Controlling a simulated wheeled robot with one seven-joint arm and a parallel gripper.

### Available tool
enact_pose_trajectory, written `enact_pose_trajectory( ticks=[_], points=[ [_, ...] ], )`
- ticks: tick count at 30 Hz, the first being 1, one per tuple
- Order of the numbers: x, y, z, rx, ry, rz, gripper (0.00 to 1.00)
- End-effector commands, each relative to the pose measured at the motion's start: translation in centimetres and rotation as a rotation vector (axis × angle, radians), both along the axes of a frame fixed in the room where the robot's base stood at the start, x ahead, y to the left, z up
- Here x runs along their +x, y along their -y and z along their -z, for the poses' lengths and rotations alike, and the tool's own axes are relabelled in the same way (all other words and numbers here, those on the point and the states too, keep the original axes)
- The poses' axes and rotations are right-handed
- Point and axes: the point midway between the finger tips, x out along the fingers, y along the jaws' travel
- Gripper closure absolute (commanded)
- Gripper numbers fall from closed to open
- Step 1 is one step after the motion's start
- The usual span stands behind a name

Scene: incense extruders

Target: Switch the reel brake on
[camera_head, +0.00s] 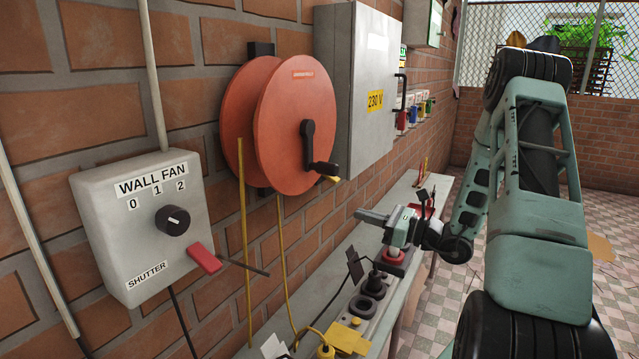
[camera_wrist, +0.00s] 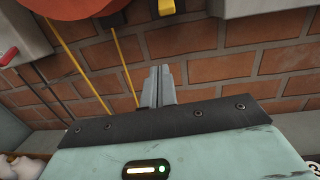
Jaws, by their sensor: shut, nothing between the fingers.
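The orange-red reel (camera_head: 285,125) is mounted on the brick wall, with a black crank (camera_head: 309,150) on its face. A small yellow part (camera_head: 330,179) shows just behind the crank's grip. In the wrist view, the reel's lower edge (camera_wrist: 75,8) is at the top left, with a yellow block (camera_wrist: 168,10) on the wall to its right. That block may be the brake; its on/off setting cannot be read. My gripper (camera_head: 360,214) is below and right of the reel, fingers together and empty, pointing toward the wall. Its fingers also show in the wrist view (camera_wrist: 160,72).
A wall fan box (camera_head: 140,225) with a red shutter lever (camera_head: 205,258) is on the left. A grey 230 V cabinet (camera_head: 362,95) juts out right of the reel. A narrow bench (camera_head: 400,290) with several small items runs below. Yellow cords (camera_head: 244,240) hang beneath the reel.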

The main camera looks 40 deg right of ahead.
Motion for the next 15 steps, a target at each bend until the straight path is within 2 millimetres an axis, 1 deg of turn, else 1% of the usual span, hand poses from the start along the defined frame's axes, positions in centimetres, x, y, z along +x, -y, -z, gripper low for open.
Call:
enact_pose_trajectory(
  ticks=[1, 4, 15],
  points=[
    [-0.3, 1.0, 0.0, 0.012, 0.004, 0.033, 1.00],
    [-0.6, 2.1, 0.1, 0.023, 0.009, 0.068, 1.00],
    [-0.5, 2.1, 0.1, 0.024, 0.010, 0.070, 1.00]
  ],
)
